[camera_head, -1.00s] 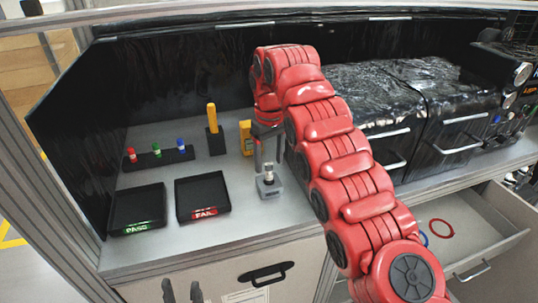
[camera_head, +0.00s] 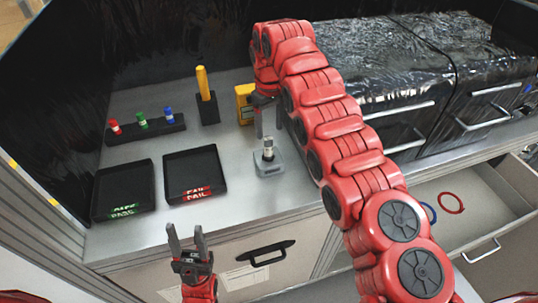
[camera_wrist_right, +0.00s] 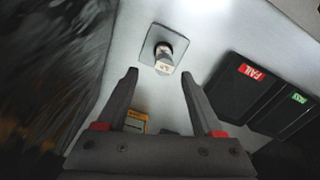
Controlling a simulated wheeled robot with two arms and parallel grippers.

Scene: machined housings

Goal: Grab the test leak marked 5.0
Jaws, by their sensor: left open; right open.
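A small metallic cylinder (camera_head: 268,149) stands upright in a grey square block on the bench. In the right wrist view its top (camera_wrist_right: 163,64) bears a small label too blurred to read surely. A rack (camera_head: 146,131) holds three small capped pieces: red (camera_head: 115,127), green (camera_head: 143,119) and blue (camera_head: 169,114); no marking on them is legible. My right gripper (camera_head: 268,120) is open and empty, just above the cylinder; in its wrist view the cylinder lies ahead, between and beyond the fingertips (camera_wrist_right: 163,75). My left gripper (camera_head: 187,240) is open and empty before the bench's front edge.
Black PASS (camera_head: 124,189) and FAIL (camera_head: 195,174) trays lie left of the block. A yellow stick in a black holder (camera_head: 208,110) and a yellow device (camera_head: 244,105) stand behind. Black-wrapped boxes (camera_head: 380,90) fill the right. An open drawer (camera_head: 470,215) juts out below.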

